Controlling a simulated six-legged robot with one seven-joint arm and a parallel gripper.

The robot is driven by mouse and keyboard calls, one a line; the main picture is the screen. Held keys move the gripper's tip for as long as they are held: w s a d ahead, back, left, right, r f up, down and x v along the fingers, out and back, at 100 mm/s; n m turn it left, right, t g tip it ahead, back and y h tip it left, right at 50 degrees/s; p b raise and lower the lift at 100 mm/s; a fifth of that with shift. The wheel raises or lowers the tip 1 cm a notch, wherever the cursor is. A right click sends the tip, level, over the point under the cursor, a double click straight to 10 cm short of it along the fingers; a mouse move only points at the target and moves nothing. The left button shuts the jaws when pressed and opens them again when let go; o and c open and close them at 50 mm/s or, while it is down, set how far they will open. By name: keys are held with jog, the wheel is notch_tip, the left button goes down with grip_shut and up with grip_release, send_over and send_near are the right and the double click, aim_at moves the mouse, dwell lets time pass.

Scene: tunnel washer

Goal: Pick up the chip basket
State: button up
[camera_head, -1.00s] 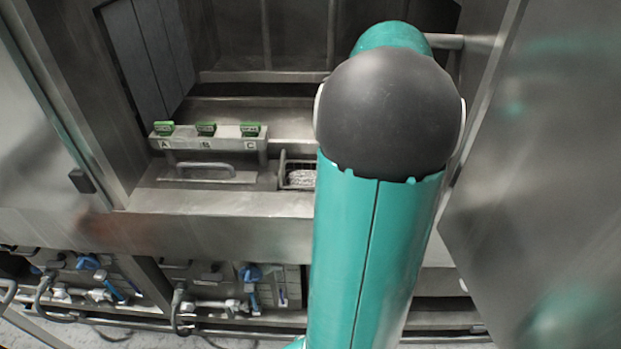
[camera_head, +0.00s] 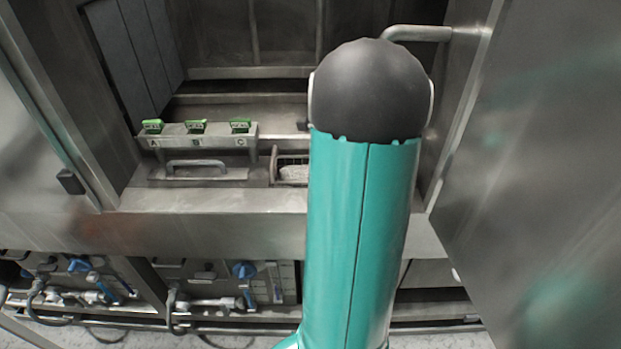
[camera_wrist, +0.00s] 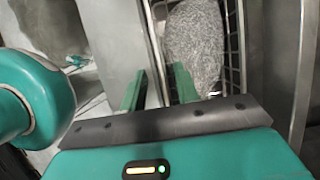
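The chip basket (camera_head: 274,166) is a dark wire basket holding grey metal chips, right of the labelled block. My arm hides its right part in the head view. In the wrist view the basket (camera_wrist: 241,45) is at the top, with the crumpled grey chips (camera_wrist: 195,48) filling it. My gripper (camera_wrist: 158,85) shows there as two teal fingers set apart, with the basket's left rim running towards the gap between them. I cannot tell whether the fingers touch the rim. The gripper is hidden behind my arm in the head view.
A steel block with green tags (camera_head: 196,128) marked A, B and C stands left of the basket, with a bar handle (camera_head: 196,165) in front. A steel door panel (camera_head: 540,180) stands on the right. Valves with blue handles (camera_head: 243,270) sit below the ledge.

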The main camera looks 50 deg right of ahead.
jog(key=shift+w+a+f, duration=0.1)
jog(key=shift+w+f, duration=0.1)
jog(key=shift+f, duration=0.4)
grip_shut()
dwell(1.0)
